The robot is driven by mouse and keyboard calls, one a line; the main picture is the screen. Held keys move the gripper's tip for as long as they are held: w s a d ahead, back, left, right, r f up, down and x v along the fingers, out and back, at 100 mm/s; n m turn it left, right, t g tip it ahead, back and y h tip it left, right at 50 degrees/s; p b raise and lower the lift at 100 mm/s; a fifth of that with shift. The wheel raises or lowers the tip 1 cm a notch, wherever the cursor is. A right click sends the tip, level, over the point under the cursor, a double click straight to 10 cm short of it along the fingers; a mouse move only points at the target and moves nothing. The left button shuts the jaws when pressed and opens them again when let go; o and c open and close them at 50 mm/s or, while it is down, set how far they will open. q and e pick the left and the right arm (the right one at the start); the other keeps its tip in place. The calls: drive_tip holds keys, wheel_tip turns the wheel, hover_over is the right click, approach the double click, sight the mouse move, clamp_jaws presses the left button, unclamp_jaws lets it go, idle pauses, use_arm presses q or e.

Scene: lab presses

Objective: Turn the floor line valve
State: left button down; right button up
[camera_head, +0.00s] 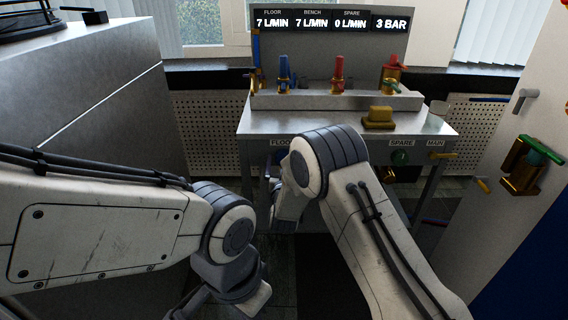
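The steel bench (240,122) carries a front-edge label FLOOR (279,143), partly covered by my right arm. The floor line valve below that label is hidden behind the arm. A display (272,22) above reads FLOOR 7 L/MIN. My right arm bends down in front of the bench; its wrist end (285,212) hangs below the FLOOR label, and its fingertips cannot be made out. I cannot tell whether it touches the valve. My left arm bends downward at lower left; its end (235,292) is near the bottom edge, fingers unclear, away from the bench.
Blue and red fittings (338,75) and a brass block (379,117) stand on top. A grey cabinet (90,95) stands left, a white door right.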

drive_tip(key=shift+w, duration=0.8)
drive_tip(key=c, duration=1.4)
